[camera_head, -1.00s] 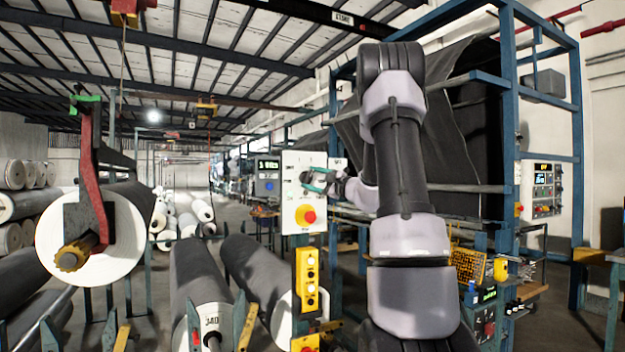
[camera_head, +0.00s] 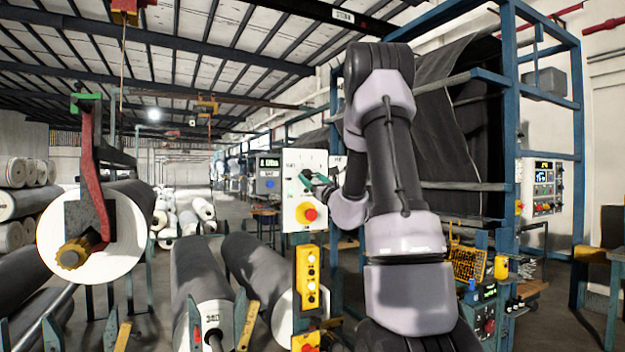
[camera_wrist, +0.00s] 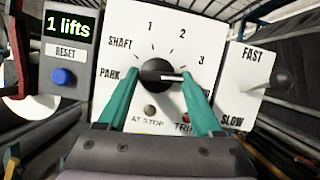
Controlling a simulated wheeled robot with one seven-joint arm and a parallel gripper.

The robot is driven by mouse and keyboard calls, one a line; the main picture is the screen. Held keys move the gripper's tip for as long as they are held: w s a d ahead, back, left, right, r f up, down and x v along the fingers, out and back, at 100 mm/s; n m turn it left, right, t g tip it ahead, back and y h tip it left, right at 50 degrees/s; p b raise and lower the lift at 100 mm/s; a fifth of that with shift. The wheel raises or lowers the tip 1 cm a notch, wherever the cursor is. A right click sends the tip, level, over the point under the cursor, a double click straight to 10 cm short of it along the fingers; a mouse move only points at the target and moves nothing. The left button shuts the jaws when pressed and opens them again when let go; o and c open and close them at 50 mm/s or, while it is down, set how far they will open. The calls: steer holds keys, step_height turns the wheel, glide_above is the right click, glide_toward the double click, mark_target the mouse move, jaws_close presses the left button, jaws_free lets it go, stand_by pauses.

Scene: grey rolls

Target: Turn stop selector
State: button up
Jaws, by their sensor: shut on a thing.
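The stop selector is a black round knob (camera_wrist: 157,71) on a white panel (camera_wrist: 217,55), marked PARK, SHAFT, 1, 2 and 3. Its white pointer line points right and slightly down, below the 3, toward a label partly hidden by a finger. My gripper (camera_wrist: 160,75) has teal fingers on the left and right sides of the knob and is shut on it. In the head view, my gripper (camera_head: 315,182) is at the white panel (camera_head: 292,218), above a red button (camera_head: 308,213); the knob is hard to make out there.
In the wrist view, a "1 lifts" display (camera_wrist: 70,23) and a blue button (camera_wrist: 63,76) are left of the panel. A FAST/SLOW control (camera_wrist: 262,85) is at right. A yellow button box (camera_head: 309,277) is below the panel. Fabric rolls (camera_head: 200,275) lie at left.

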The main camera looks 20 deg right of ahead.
steer(key=shift+m+h, duration=1.4)
steer(key=shift+m, duration=1.3)
steer(key=o, duration=1.3)
steer(key=shift+o, duration=0.2)
steer(key=shift+a, duration=0.1)
steer(key=v, duration=1.1)
steer(key=shift+w, duration=0.1)
